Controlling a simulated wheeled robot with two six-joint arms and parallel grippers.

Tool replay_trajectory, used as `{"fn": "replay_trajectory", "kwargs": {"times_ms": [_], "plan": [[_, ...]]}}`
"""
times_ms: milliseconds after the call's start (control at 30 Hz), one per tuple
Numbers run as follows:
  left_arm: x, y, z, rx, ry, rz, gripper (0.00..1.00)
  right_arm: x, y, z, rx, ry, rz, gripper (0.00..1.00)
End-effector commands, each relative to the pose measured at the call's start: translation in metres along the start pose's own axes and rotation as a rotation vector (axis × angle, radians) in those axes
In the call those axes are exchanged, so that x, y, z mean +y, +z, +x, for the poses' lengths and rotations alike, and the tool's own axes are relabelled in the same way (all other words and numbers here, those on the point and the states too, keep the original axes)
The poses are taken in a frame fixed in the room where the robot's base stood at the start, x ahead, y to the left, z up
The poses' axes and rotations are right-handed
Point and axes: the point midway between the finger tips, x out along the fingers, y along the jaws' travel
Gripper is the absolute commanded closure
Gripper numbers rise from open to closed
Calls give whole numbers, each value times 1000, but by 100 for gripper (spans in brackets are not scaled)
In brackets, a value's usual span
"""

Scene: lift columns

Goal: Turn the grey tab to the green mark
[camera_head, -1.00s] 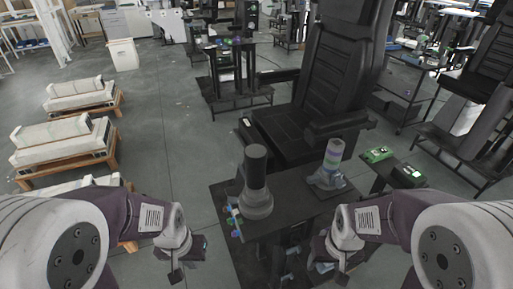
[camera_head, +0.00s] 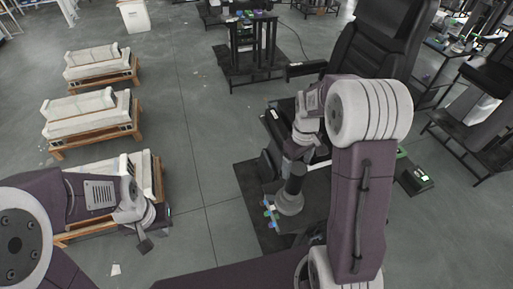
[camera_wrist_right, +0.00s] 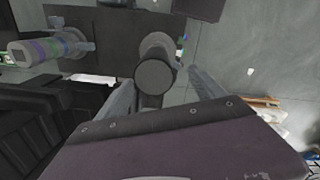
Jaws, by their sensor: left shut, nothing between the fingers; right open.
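The dark column (camera_head: 291,190) stands upright on a round grey base on the black table (camera_head: 322,190). My right gripper (camera_head: 292,158) is above it, pointing down. In the right wrist view, my right gripper (camera_wrist_right: 160,78) is open, with the column's dark round end (camera_wrist_right: 155,76) between its fingers; I cannot tell whether they touch. I cannot single out the grey tab or green mark. My left gripper (camera_head: 145,245) is shut and empty, away from the table.
Small coloured pieces (camera_head: 269,211) line the table's left edge. A black chair (camera_head: 362,50) stands behind the table. Pallets with pale blocks (camera_head: 92,112) stand at the left. The floor between pallets and table is clear. My right arm hides the table's right part.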

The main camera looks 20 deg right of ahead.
Motion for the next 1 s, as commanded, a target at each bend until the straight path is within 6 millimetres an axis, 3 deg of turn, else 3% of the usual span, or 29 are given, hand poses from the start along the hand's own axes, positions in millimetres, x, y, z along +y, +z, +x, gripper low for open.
{"fn": "replay_trajectory", "kwargs": {"times_ms": [33, 267, 700, 1000], "plan": [[0, -1, -12, -1, 0, 0, 100, 4, -1, -12, -4, -1, -11, 21], [0, 0, -10, -2, 0, 1, 100, 8, -2, -7, -8, -3, -28, 21], [1, -3, -33, -1, 0, 1, 100, 7, -2, 69, -8, -4, -26, 21], [1, -3, -34, -1, 0, 1, 100, 7, -2, 82, -4, -1, -26, 21]]}}
